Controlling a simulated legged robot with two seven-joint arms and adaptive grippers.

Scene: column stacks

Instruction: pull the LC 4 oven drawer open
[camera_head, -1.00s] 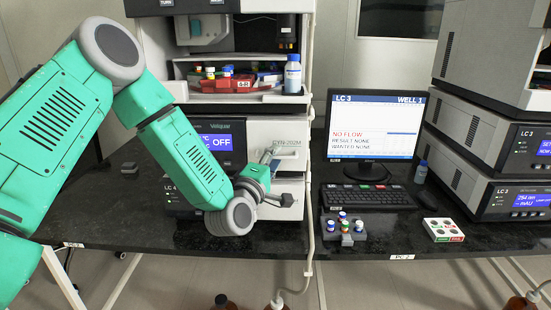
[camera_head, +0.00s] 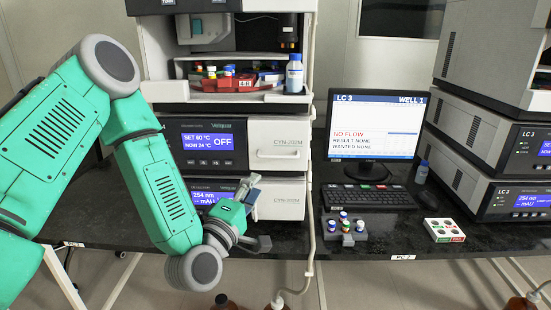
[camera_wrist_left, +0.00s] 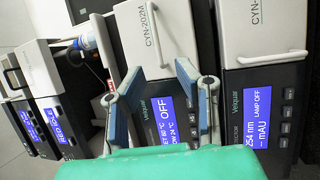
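The oven, with a blue screen reading SET 60 °C, NOW 24 °C and OFF (camera_head: 209,143), is in the middle of the left stack. Its white drawer front (camera_head: 290,143), marked CYN-202M, looks shut; its bar handle (camera_head: 280,154) is clear of my gripper. The drawer also shows in the left wrist view (camera_wrist_left: 136,18), with its handle (camera_wrist_left: 155,35) beyond the fingers. My left gripper (camera_head: 260,214) is open and empty, below the drawer and in front of the lower unit. In the wrist view its fingers (camera_wrist_left: 158,95) are spread apart. My right gripper is not in view.
A lower unit with a white front (camera_head: 282,199) sits under the oven. Above, a shelf holds a red vial rack (camera_head: 232,83) and a blue-labelled bottle (camera_head: 294,74). A monitor (camera_head: 372,125), keyboard (camera_head: 368,197) and vial holder (camera_head: 344,228) stand to the right.

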